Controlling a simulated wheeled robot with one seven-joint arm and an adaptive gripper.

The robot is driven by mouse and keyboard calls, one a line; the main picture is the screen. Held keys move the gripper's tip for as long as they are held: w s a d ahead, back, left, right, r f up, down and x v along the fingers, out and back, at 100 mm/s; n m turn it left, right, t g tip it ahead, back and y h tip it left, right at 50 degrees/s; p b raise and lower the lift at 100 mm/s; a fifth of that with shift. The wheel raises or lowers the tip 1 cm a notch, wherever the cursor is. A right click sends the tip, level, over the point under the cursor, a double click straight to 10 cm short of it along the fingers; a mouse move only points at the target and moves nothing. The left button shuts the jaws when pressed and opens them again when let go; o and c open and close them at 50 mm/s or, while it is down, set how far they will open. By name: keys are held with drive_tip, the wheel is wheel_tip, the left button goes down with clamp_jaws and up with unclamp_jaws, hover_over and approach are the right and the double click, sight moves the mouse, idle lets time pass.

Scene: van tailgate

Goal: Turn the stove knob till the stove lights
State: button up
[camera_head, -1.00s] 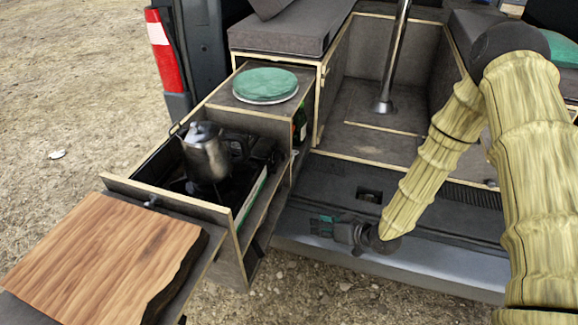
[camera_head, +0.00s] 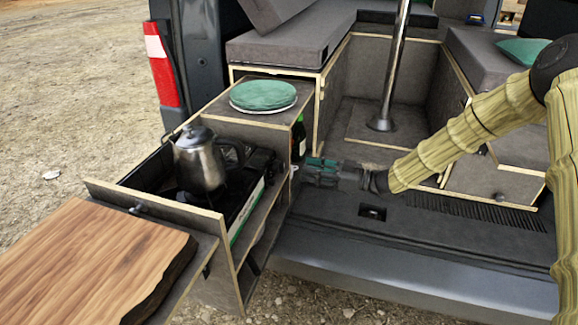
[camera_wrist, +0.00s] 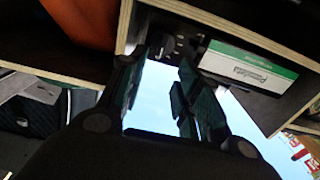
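The stove (camera_head: 246,208) sits in the pulled-out drawer at the van's left side, its white and green side facing right. A metal kettle (camera_head: 199,163) stands on it. My gripper (camera_head: 303,170) is right of the stove's far end, beside the cabinet, pointing left. In the wrist view its two fingers (camera_wrist: 163,62) are apart with nothing between them. Beyond the fingertips, the stove's printed green and white panel (camera_wrist: 250,64) shows beside a dark part (camera_wrist: 168,46), which may be the knob; I cannot tell for sure. The head view does not show the knob clearly.
A green round cushion (camera_head: 263,95) lies on the cabinet behind the drawer. A green bottle (camera_head: 299,138) stands in the cabinet's side, close to my gripper. A wooden board (camera_head: 95,255) is at front left. A metal post (camera_head: 392,70) rises from the van floor.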

sight(279, 167)
drive_tip(key=x, duration=0.7)
drive_tip(key=shift+a, duration=0.15)
drive_tip(key=shift+c, duration=0.2)
clamp_jaws()
